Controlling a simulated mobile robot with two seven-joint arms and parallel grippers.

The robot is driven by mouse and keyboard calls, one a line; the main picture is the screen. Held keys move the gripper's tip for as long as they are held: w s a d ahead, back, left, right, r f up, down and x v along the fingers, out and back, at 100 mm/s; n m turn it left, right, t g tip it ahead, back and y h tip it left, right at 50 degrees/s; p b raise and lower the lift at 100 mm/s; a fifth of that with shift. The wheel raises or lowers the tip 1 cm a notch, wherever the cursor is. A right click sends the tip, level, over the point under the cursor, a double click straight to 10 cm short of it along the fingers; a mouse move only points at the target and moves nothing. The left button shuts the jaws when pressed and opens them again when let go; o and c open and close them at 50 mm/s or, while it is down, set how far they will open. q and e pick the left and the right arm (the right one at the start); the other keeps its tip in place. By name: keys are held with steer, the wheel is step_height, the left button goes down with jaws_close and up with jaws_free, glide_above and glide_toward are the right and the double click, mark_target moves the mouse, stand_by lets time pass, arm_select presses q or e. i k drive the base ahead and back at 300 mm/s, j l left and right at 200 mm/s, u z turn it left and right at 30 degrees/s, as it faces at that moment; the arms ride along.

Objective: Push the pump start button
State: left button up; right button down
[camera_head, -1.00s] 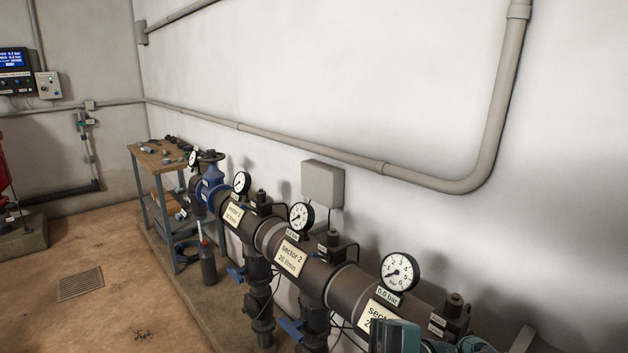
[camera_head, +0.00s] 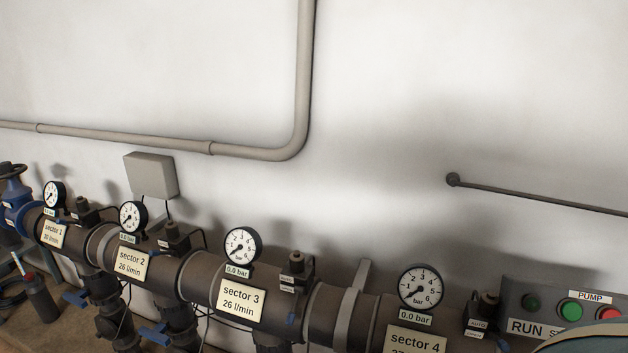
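A grey pump control box (camera_head: 518,298) is at the lower right of the head view, with a white label reading PUMP (camera_head: 590,296). A bright green button (camera_head: 571,310) sits below that label. A red button (camera_head: 609,314) is to its right, partly cut off. A darker green round lamp or button (camera_head: 530,302) is further left, above a plate that reads RUN. A pale curved shape, which I cannot identify surely, covers the box's lower right. Neither gripper is in view.
The dark manifold pipe (camera_head: 197,277) runs along the wall with labelled sectors 1 to 3 and a sector 4 plate (camera_head: 415,341). Its gauges, such as the one at sector 4 (camera_head: 421,287), read 0.0 bar. A grey wall box (camera_head: 151,175) and a dark rail (camera_head: 540,195) are above.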

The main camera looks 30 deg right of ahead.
mark_target(571, 311)
steer(key=z, duration=0.45)
steer(key=k+l+z, duration=0.1)
steer(key=z, duration=0.3)
steer(key=l+z, duration=0.15)
steer(key=z, duration=0.3)
steer(key=l+z, duration=0.15)
steer(key=z, duration=0.25)
steer(key=l+z, duration=0.1)
steer(key=z, duration=0.35)
